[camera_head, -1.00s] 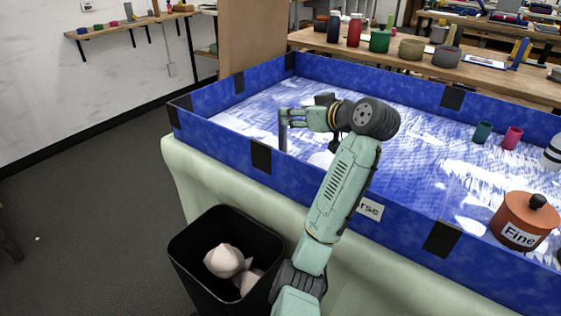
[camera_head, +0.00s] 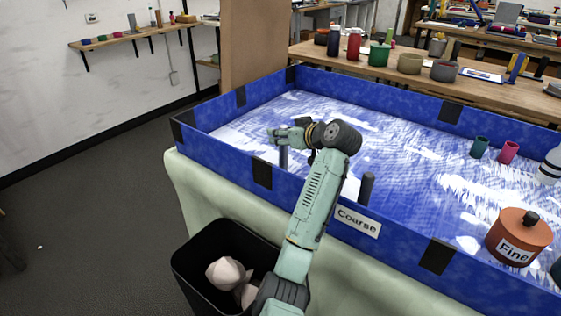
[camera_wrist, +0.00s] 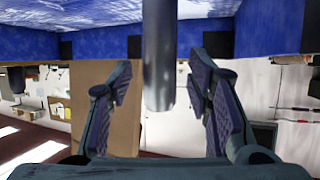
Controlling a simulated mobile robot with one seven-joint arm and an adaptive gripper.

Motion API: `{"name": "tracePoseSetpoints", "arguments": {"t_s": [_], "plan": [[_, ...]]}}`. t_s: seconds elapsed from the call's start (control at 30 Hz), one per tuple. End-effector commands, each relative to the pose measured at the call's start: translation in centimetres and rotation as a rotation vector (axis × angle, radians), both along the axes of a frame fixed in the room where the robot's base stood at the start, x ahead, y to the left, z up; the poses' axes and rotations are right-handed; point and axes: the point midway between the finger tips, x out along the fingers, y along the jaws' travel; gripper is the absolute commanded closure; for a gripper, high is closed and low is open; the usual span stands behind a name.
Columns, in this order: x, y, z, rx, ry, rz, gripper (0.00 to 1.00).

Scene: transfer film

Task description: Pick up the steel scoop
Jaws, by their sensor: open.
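A grey upright cylinder, which looks like the handle of the steel scoop (camera_head: 283,158), stands inside the blue-walled tray (camera_head: 262,174) near its front left wall. My gripper (camera_head: 279,134) is at its upper part. In the wrist view the grey cylinder (camera_wrist: 158,60) lies between the two spread fingers of my gripper (camera_wrist: 160,88), with a gap visible on either side. The gripper is open. The scoop's lower end is hidden behind the tray wall in the head view and out of frame in the wrist view.
A dark upright handle (camera_head: 367,187) stands behind the "Coarse" label (camera_head: 358,221). An orange lidded pot marked "Fine" (camera_head: 518,238), a teal cup (camera_head: 480,147) and a pink cup (camera_head: 509,152) stand to the right. A black bin (camera_head: 210,262) stands below my arm.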

Motion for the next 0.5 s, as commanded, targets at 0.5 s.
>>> {"name": "tracePoseSetpoints", "arguments": {"t_s": [0.5], "plan": [[0.03,0.01,-0.05,0.000,0.000,0.000,0.74]]}}
